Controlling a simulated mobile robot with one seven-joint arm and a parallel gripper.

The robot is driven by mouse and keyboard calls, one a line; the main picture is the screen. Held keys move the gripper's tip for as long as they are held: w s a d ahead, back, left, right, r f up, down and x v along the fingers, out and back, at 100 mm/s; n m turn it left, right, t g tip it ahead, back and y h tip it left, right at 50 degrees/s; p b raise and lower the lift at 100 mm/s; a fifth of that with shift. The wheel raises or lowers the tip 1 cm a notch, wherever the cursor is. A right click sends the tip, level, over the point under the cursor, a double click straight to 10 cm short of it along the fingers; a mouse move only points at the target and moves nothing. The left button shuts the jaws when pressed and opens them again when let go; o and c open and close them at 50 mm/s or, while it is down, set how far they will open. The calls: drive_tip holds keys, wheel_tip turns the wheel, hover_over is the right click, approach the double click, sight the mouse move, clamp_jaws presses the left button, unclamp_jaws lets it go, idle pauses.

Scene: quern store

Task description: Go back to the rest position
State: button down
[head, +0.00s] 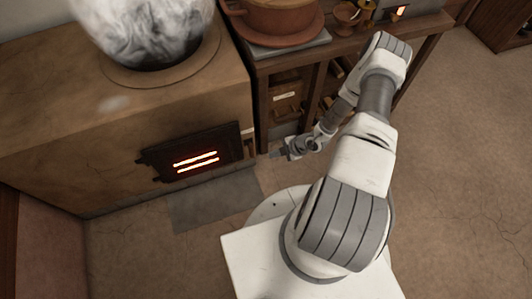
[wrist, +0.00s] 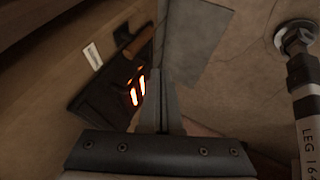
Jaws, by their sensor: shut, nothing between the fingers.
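My gripper (head: 281,153) is at the end of my folded arm, low in the gap between the stove and the wooden shelf unit. It is shut and empty, apart from everything as far as I can tell. In the wrist view my gripper (wrist: 160,95) shows its dark fingers together, pointing past the stove door (wrist: 100,98) towards the floor. In the head view the stove door (head: 195,155) is dark, with glowing orange slits, and is left of my gripper.
The tan stove (head: 60,130) carries a round glass-like vessel (head: 145,30) with smoky swirls. A grey mat (head: 215,200) lies on the floor before it. The wooden shelf unit (head: 262,95) holds a terracotta pot (head: 280,18) and small brass cups (head: 347,14).

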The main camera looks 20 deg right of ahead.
drive_tip(key=shift+v, duration=1)
